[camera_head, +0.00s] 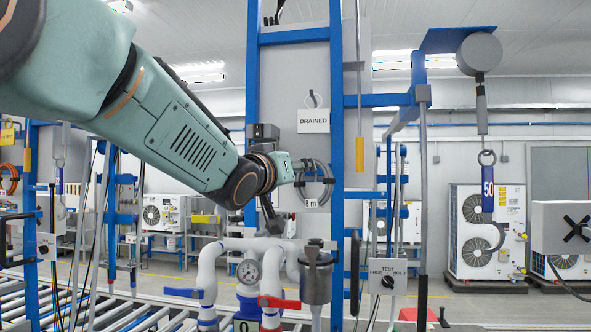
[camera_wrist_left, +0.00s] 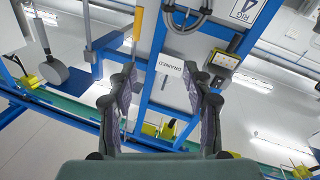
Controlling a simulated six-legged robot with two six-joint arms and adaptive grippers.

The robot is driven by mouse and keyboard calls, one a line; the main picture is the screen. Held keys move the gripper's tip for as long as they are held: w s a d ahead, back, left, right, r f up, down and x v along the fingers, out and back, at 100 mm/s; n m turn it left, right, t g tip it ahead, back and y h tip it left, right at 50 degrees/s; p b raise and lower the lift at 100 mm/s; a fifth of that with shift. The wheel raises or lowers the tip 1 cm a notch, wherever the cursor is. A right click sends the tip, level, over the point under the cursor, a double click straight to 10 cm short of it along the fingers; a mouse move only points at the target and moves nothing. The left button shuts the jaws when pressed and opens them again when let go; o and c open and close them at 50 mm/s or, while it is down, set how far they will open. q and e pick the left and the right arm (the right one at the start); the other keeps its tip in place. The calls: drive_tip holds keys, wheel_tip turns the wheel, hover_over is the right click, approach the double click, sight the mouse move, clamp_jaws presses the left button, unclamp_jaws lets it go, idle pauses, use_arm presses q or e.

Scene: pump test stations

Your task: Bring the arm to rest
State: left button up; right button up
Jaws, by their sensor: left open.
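My left arm (camera_head: 185,140) comes in from the upper left in the head view and reaches to the middle of the station. Its left gripper (camera_head: 269,214) is small and partly hidden there, above the white pipes. In the left wrist view the two fingers of the left gripper (camera_wrist_left: 163,92) stand wide apart with nothing between them. The DRAINED sign (camera_wrist_left: 175,70) shows beyond the fingers, apart from them. My right gripper is not in view.
A blue frame (camera_head: 337,90) carries the DRAINED sign (camera_head: 313,121) and a coiled hose (camera_head: 316,190). A hook (camera_head: 489,236) hangs at right. A roller conveyor (camera_head: 130,316) lies lower left.

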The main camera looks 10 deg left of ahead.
use_arm(q)
drive_tip(key=shift+f, duration=0.2)
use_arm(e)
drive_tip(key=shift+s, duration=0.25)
use_arm(q)
drive_tip(key=shift+s, duration=0.1)
drive_tip(key=s+a+f+g+y+b, duration=0.1)
drive_tip(key=s+a+f+g+b, duration=0.2)
drive_tip(key=f, duration=1.5)
drive_tip(key=s+f+m+g+y+b, duration=0.15)
drive_tip(key=s+f+b, duration=0.3)
drive_tip(key=f, duration=1.35)
drive_tip(key=s+a+f+g+b, duration=0.25)
drive_tip(key=s+f+g, duration=0.2)
drive_tip(key=f, duration=1.35)
drive_tip(key=s+a+f+n+g+b, duration=0.1)
drive_tip(key=s+f+g+b, duration=0.8)
drive_tip(key=s+f, duration=2.8)
wheel_tip(320, 180, down, 2)
drive_tip(key=b, duration=0.6)
drive_tip(key=shift+a+f+g+y, duration=0.2)
drive_tip(key=shift+f+g+y, duration=0.05)
drive_tip(key=shift+g+y, duration=0.1)
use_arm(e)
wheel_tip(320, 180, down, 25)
